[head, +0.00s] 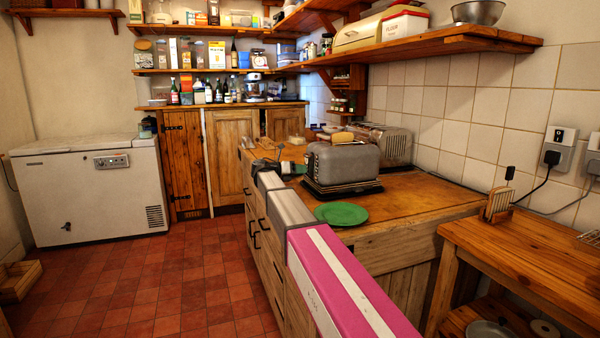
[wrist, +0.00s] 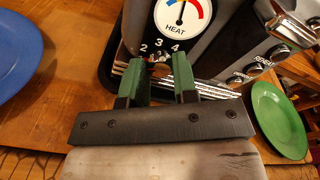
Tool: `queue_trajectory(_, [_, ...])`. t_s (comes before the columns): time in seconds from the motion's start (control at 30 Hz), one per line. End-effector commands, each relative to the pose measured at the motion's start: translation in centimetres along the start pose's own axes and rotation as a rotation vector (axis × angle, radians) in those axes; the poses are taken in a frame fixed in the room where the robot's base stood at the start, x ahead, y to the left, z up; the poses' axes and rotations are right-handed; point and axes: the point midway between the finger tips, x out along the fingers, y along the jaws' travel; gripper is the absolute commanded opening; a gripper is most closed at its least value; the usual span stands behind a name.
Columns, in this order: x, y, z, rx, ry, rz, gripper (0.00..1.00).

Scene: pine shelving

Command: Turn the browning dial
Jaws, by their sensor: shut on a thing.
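The grey toaster (head: 345,163) stands on a dark base on the wooden counter. In the wrist view, the toaster (wrist: 225,40) shows a round HEAT gauge (wrist: 182,12) with a red and blue arc. Below it, the numbers 2, 3 and 4 curve over the small browning dial (wrist: 160,58). My gripper (wrist: 162,66) has its green fingers on either side of this dial and is shut on it. The fingers hide much of the dial, so its setting cannot be read. In the head view my arm hides most of the gripper.
A green plate (head: 341,213) lies on the counter in front of the toaster; it also shows in the wrist view (wrist: 279,120). A blue plate (wrist: 14,55) lies at the wrist view's left. A second silver appliance (head: 392,143) stands behind the toaster. A wooden shelf (head: 440,42) hangs above.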

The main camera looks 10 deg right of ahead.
Motion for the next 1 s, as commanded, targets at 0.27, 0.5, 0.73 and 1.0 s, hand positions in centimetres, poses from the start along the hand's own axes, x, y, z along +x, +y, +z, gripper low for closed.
queue_trajectory(0.27, [-0.05, 0.07, 0.01, -0.086, 0.006, -0.007, 0.03])
queue_trajectory(0.5, [-0.05, 0.06, 0.00, -0.105, 0.008, -0.009, 0.03])
queue_trajectory(0.73, [-0.04, 0.07, 0.01, -0.104, 0.007, -0.009, 0.03])
queue_trajectory(1.0, [-0.02, 0.05, 0.01, -0.103, 0.007, -0.009, 0.53])
